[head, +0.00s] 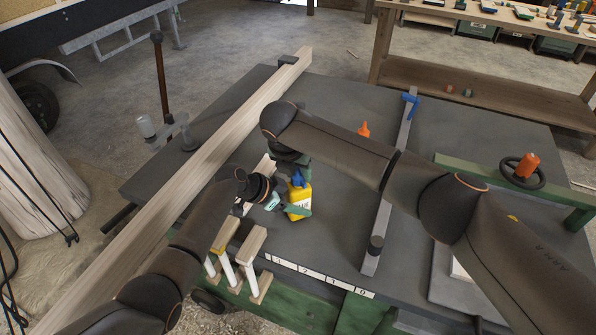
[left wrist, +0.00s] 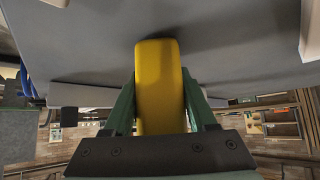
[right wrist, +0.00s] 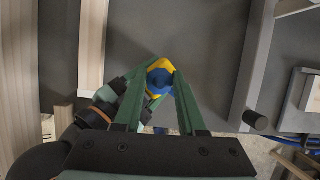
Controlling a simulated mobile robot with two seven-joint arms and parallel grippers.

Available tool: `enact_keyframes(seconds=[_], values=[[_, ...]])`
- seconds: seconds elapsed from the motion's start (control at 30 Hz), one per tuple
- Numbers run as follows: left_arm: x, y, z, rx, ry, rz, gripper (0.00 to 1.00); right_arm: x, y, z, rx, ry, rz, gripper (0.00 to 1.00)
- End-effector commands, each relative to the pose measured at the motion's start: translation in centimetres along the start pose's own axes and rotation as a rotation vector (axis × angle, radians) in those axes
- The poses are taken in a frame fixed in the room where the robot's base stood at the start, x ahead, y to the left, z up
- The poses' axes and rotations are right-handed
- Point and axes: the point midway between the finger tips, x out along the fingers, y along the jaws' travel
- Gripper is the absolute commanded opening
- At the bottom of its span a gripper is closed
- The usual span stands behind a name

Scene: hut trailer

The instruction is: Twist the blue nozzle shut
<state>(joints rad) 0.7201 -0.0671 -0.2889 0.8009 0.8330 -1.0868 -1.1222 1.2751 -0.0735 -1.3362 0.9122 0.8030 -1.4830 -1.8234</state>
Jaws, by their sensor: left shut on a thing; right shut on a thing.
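The yellow glue bottle (head: 299,201) with its blue nozzle (head: 298,180) stands upright above the dark bench top. My left gripper (head: 289,208) is shut on the bottle's body from the side; in the left wrist view the yellow bottle (left wrist: 158,85) fills the space between the green fingers. My right gripper (right wrist: 157,78) comes from above and is shut on the blue nozzle (right wrist: 159,81), with one finger on each side. In the head view my right arm partly hides the right gripper.
A long wooden beam (head: 190,185) lies across the bench's left side. A grey bar clamp with a blue end (head: 411,98) lies to the right. An orange-tipped thing (head: 363,130) is behind my right arm. Small wood blocks (head: 251,245) stand at the front edge.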

Motion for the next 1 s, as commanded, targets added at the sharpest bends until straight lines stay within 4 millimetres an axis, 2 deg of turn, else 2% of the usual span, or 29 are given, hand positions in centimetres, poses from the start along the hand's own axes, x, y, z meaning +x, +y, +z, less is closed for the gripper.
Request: enact_keyframes(seconds=[0.2,0.57,0.6,0.7,1.0], values=[[-0.04,-0.05,-0.12,0.002,0.002,-0.002,0.0,-0.06,0.14,-0.08,0.166,0.001,-0.069,0.0],[-0.03,-0.04,-0.12,0.001,0.002,-0.002,0.0,-0.05,0.07,-0.06,0.196,0.001,-0.081,0.0],[-0.03,-0.04,-0.12,0.001,0.002,-0.002,0.0,-0.05,0.07,-0.06,0.196,0.001,-0.081,0.42],[-0.03,-0.04,-0.12,0.001,0.002,-0.001,0.0,-0.05,0.07,-0.05,0.195,0.0,-0.081,0.53],[-0.04,-0.03,-0.14,0.001,0.002,-0.001,0.0,-0.27,0.09,0.0,0.194,0.0,-0.08,0.53]])
